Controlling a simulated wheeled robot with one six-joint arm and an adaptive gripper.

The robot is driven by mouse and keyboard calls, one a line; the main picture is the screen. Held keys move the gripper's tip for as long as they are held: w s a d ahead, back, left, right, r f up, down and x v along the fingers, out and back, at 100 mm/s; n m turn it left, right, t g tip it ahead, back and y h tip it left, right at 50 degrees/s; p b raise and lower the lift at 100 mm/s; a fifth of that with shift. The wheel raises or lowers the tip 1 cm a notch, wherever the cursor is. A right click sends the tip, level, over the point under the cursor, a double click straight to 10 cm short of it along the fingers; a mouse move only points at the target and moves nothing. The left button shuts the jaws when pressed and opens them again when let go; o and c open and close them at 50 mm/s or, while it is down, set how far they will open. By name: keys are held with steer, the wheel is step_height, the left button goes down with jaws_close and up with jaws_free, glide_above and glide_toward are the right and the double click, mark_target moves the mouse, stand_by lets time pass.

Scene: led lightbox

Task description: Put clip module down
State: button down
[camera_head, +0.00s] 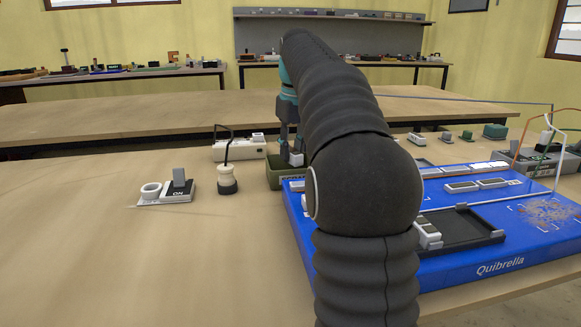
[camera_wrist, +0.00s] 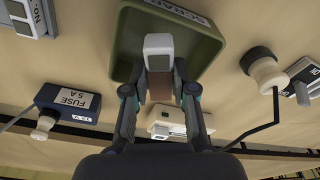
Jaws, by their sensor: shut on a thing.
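My gripper (camera_head: 291,145) is shut on a small white-and-grey block, seemingly the clip module (camera_head: 296,159). In the wrist view my gripper (camera_wrist: 158,75) has its fingertips at the block (camera_wrist: 158,46), which shows a pale face with a grey patch. The block is over the green tray (camera_wrist: 120,60) marked with a partly cropped scrap label; this tray also shows in the head view (camera_head: 274,180). Whether the block touches the tray floor I cannot tell. A brownish area shows between the fingers. My arm hides part of the tray in the head view.
The blue Quibrella board (camera_head: 450,270) lies right of the tray, with a black holder (camera_head: 470,232) on it. A cream post with a black wire (camera_head: 227,180), a switch (camera_head: 179,188) and a white power strip (camera_head: 238,150) are nearby. The left front table is clear.

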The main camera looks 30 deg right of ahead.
mark_target(291, 164)
steer(key=shift+w+f+b, duration=0.1)
steer(key=shift+f+b, duration=0.45)
steer(key=shift+f, duration=1.5)
steer(key=shift+f, duration=0.15)
steer(key=c, duration=0.9)
jaws_free()
steer(key=shift+c, duration=0.2)
steer(key=r+p, duration=0.1)
steer(key=r, duration=0.2)
steer(key=r+p, duration=0.1)
steer(key=r, duration=0.2)
steer(key=s+r+p, duration=0.1)
steer(key=r, duration=0.3)
steer(key=shift+r, duration=0.1)
steer(key=shift+s+r, duration=0.25)
steer(key=shift+r, duration=0.75)
